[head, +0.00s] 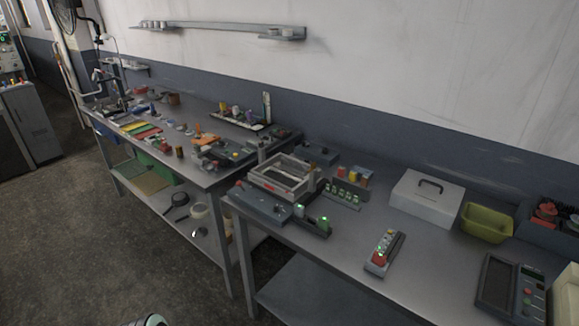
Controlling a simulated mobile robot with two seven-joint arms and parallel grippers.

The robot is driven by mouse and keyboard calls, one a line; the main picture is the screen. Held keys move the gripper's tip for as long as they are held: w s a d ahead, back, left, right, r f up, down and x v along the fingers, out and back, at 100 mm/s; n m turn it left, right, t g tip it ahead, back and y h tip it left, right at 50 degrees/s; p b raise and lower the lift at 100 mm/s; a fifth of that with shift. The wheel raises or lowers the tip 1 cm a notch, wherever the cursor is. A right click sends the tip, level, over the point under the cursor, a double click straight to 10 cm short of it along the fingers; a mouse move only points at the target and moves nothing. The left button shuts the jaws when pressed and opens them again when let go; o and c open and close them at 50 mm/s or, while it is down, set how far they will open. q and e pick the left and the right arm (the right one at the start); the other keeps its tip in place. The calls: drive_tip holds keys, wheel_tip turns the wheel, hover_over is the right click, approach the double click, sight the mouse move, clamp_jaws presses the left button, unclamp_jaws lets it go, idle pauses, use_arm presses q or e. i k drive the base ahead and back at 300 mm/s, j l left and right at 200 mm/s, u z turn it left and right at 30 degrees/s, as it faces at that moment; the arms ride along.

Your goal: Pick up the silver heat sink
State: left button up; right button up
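I cannot make out a silver heat sink for certain; the parts on the benches are small and far off. The near steel bench (340,240) carries a grey open-topped frame or tray (283,174) at its left end, with dark boxes around it. The farther steel bench (215,178) carries many small coloured parts. Neither gripper shows clearly. A small pale rounded piece sits at the bottom edge, left of centre, and I cannot tell whether it is part of my arm.
On the near bench are a white box with a dark handle (427,197), a yellow-green bin (487,223), a small block with a red button (381,255) and a dark keypad device (508,290). The floor (90,240) in front is open. A wall shelf (220,29) hangs above.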

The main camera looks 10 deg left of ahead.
sight(291, 165)
drive_tip(key=i+j, duration=0.1)
drive_tip(key=j, duration=0.25)
drive_tip(key=i+j, duration=0.15)
drive_tip(key=j, duration=0.2)
drive_tip(key=i+j, duration=0.1)
drive_tip(key=j, duration=0.25)
drive_tip(key=i+j, duration=0.15)
drive_tip(key=j, duration=0.2)
drive_tip(key=i+j, duration=0.1)
drive_tip(key=j, duration=0.25)
drive_tip(key=i+j, duration=0.1)
drive_tip(key=j, duration=0.3)
drive_tip(key=l+z, duration=0.05)
